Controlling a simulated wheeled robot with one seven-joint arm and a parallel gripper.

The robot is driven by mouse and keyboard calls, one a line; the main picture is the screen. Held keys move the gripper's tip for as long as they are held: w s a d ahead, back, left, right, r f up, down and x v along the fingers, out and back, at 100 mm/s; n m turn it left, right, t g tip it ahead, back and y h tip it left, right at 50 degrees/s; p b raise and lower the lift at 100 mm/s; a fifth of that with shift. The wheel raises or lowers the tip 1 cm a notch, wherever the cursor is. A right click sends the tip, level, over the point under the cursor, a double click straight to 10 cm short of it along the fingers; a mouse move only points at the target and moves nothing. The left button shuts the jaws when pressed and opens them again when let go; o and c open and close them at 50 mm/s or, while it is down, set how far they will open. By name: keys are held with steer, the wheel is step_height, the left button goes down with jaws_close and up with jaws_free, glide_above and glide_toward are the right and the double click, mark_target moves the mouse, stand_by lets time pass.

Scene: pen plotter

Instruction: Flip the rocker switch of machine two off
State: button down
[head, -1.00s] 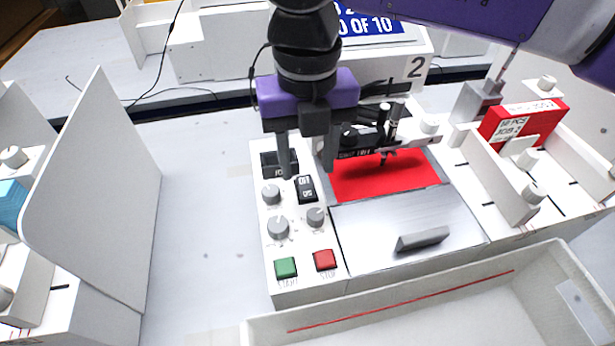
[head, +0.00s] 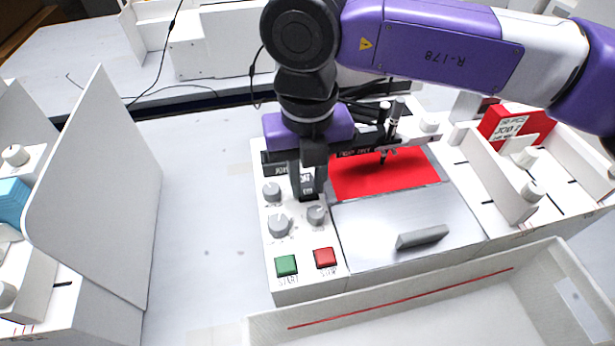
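Machine two is the white plotter with a control panel (head: 268,236) on its left side. The black rocker switch (head: 307,186) sits on that panel, above the right-hand grey knob. My gripper (head: 308,194) points down over the switch, and its dark fingers hide the switch's sides. A narrow gap shows between the fingers, with part of the switch and its light marking visible in it. I see nothing held. I cannot tell whether the fingertips touch the switch or which way the rocker is tipped.
Grey knobs (head: 279,225), a green start button (head: 286,265) and a red stop button (head: 325,257) lie close below. A metal plate with a handle (head: 422,237) and a red sheet (head: 372,177) are to the right. An upright white panel (head: 98,190) stands at left.

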steer(key=shift+w+a+r+g+h+p, duration=0.1)
steer(key=shift+w+r+g+h+p, duration=0.15)
steer(key=shift+g+p, duration=0.55)
steer(key=shift+w+f+g+h+p, duration=0.1)
steer(key=shift+w+g+h+p, duration=0.15)
steer(key=shift+g+p, duration=0.55)
steer(key=c, duration=1.2)
jaws_free()
steer(key=b+v, duration=0.1)
steer(key=v, duration=0.6)
steer(key=shift+w+r, duration=0.2)
steer(key=shift+r, duration=0.1)
steer(key=shift+r, duration=0.1)
